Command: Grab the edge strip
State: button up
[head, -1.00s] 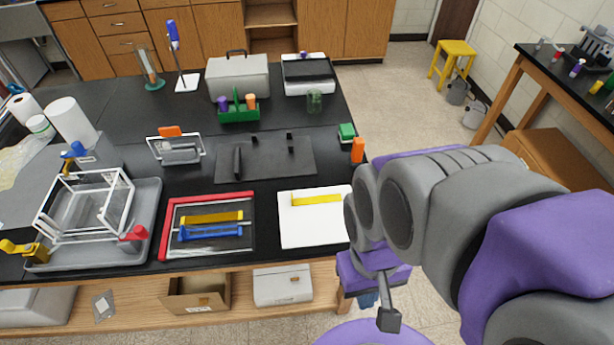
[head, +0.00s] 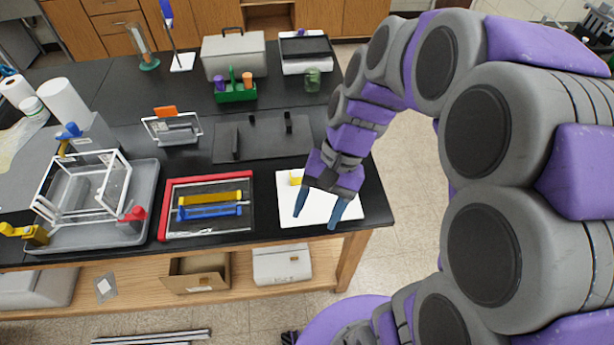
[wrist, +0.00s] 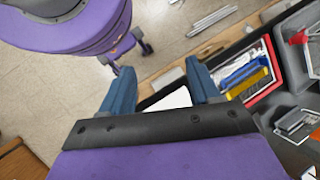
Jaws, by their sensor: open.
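A yellow strip (head: 296,177) lies on a white sheet (head: 347,208) near the table's front right. Most of the strip is hidden behind my gripper (head: 315,221), and it does not show in the wrist view. My gripper is open and empty above the sheet, its blue fingers pointing down toward the front edge. In the wrist view the sheet (wrist: 177,98) shows between the fingers. A second yellow strip (head: 210,198) and a blue strip (head: 208,212) lie in a red-edged tray (head: 163,214) to the left. I cannot tell which is the edge strip.
A grey tray (head: 148,215) with a white frame (head: 83,158) and clamps stands at the left. A dark mat (head: 262,150) with upright black pieces lies behind the sheet. A green caddy (head: 236,97) and a grey box (head: 234,54) stand further back.

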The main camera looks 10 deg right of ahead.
jog(key=w+d+f+m+t+y, duration=0.1)
jog(key=w+d+f+m+y, duration=0.25)
jog(key=w, duration=0.55)
jog(key=w+d+f+m+y, duration=0.2)
jog(key=w+f+m+y, duration=0.15)
jog(key=w, duration=0.45)
jog(key=w+d+f+m+t, duration=0.1)
jog(key=w+d+f+m, duration=0.1)
jog(key=d+f, duration=0.1)
jog(key=w+d+f+m+t+y, duration=0.1)
jog(key=w+d+f+m, duration=0.1)
jog(key=w+d+f, duration=0.1)
jog(key=w+d+f+m+t+y+b, duration=0.1)
jog(key=w+d+f+m, duration=0.1)
jog(key=d+f, duration=0.3)
jog(key=shift+w+f+m+t, duration=0.25)
jog(key=shift+w+m+t, duration=0.05)
jog(key=shift+m, duration=0.3)
jog(key=shift+a+f, duration=0.15)
jog(key=shift+a, duration=0.05)
jog(key=b, duration=0.3)
send_near(295, 181)
jog(key=a, duration=0.4)
jog(key=shift+r+b+x, duration=0.2)
jog(key=shift+b+x, duration=0.15)
jog(key=shift+x, duration=0.95)
jog(key=shift+r+b+x, duration=0.2)
jog(key=shift+b+x, duration=0.15)
jog(key=shift+x, duration=0.95)
jog(key=shift+w+a, duration=0.15)
